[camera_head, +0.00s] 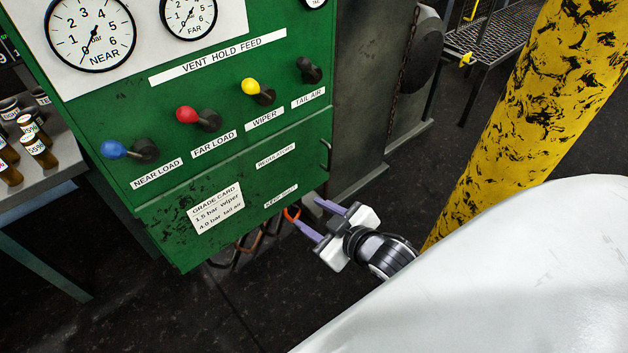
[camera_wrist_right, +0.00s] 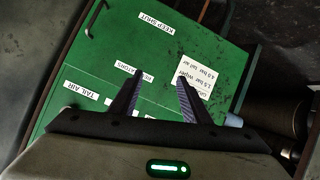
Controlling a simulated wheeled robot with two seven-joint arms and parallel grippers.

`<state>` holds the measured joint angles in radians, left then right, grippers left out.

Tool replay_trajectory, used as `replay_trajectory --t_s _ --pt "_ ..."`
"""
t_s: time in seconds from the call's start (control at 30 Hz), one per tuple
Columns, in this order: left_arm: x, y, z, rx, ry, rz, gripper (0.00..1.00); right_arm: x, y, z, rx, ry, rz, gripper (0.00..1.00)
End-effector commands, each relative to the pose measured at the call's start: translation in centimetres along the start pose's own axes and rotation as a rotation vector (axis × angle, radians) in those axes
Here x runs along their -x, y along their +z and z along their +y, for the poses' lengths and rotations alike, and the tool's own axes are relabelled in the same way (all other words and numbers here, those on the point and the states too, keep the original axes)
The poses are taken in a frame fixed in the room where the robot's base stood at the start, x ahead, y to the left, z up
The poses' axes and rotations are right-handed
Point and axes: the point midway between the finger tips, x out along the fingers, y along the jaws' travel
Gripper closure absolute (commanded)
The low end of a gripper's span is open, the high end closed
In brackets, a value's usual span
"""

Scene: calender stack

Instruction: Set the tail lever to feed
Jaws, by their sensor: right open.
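The tail lever (camera_head: 308,69) has a dark knob and stands at the right end of the lever row on the green panel (camera_head: 232,165), above the TAIL AIR label (camera_head: 308,97). Its knob points up and left of its pivot, toward the VENT end of the VENT HOLD FEED strip (camera_head: 220,57). My right gripper (camera_head: 306,210) is open and empty, below and clear of the lever, near the panel's lower right corner. In the right wrist view its fingers (camera_wrist_right: 160,80) point at the panel, with the TAIL AIR label (camera_wrist_right: 81,91) to their left. My left gripper is out of view.
Blue (camera_head: 115,149), red (camera_head: 187,115) and yellow (camera_head: 250,86) levers stand left of the tail lever. A door handle (camera_head: 326,154) sits at the panel's right edge. Hoses hang below. A yellow post (camera_head: 535,110) stands right; bottles (camera_head: 38,150) stand left.

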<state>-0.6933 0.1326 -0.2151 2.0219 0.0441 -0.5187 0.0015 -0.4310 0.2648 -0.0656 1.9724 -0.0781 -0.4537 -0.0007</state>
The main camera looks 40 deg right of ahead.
Motion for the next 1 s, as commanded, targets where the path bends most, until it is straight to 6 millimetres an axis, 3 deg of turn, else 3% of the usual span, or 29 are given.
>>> replay_trajectory --t_s 0.57,0.67,0.9,0.97,1.0 --pt "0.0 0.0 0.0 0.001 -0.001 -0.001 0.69 0.5 1.3 -1.4 -0.022 -0.025 -0.025 0.57" --pt "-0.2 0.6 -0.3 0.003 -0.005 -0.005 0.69 1.2 3.4 -3.7 -0.059 -0.062 -0.066 0.57" --pt "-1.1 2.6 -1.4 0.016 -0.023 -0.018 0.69 5.7 10.6 -12.5 -0.215 -0.196 -0.223 0.57" --pt "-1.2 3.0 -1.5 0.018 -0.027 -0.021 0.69 6.7 11.7 -14.0 -0.243 -0.217 -0.250 0.57" --pt "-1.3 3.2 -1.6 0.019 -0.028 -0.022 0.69 7.2 12.1 -14.8 -0.257 -0.228 -0.263 0.62"
